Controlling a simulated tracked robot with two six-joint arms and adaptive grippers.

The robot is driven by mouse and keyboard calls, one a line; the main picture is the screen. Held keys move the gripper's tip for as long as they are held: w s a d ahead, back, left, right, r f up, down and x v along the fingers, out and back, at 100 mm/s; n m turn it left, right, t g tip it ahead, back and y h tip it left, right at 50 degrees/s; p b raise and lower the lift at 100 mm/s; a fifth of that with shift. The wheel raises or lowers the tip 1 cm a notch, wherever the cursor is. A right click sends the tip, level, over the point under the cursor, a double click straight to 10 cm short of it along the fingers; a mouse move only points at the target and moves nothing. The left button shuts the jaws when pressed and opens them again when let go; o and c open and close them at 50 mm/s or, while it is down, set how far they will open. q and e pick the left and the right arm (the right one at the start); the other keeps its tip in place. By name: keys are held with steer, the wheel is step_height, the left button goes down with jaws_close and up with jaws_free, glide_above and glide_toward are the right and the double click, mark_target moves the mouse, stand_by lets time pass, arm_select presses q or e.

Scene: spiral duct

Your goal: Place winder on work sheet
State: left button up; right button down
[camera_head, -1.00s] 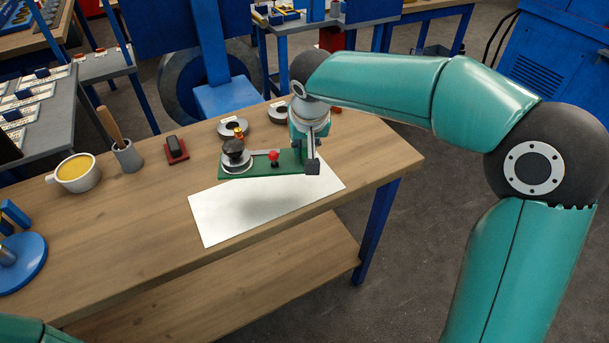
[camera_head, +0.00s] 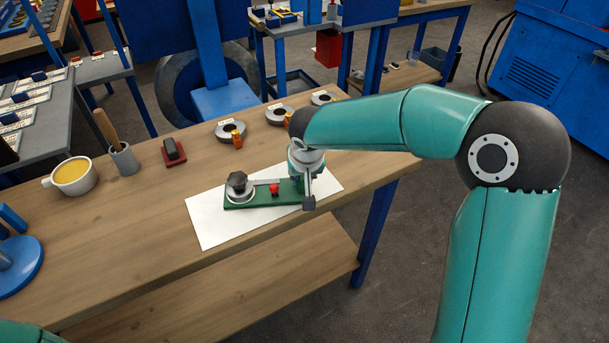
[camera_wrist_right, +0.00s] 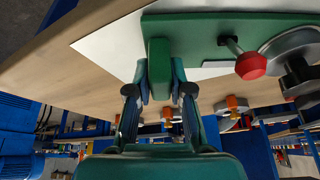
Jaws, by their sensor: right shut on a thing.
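The winder has a green base (camera_head: 260,196) with a grey disc, a dark knob and a red knob; it is over the white work sheet (camera_head: 213,229) on the wooden bench. My right gripper (camera_head: 304,186) is at the right end of the base. In the right wrist view its fingers (camera_wrist_right: 160,88) are shut on a green block of the winder (camera_wrist_right: 193,33), and the red knob shows there too. The winder looks level and very low over the sheet; I cannot tell whether it touches. My left gripper is not in view.
Several grey rings (camera_head: 230,131) lie along the bench's back edge with small orange pieces. A red block (camera_head: 174,153), a grey pot with a wooden handle (camera_head: 124,159) and a cup of yellow stuff (camera_head: 75,175) stand left. The bench front is clear.

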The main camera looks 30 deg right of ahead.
steer(key=c, duration=1.1)
jaws_free()
steer(key=shift+o, duration=0.2)
steer(key=v, duration=1.2)
steer(key=shift+a, duration=0.1)
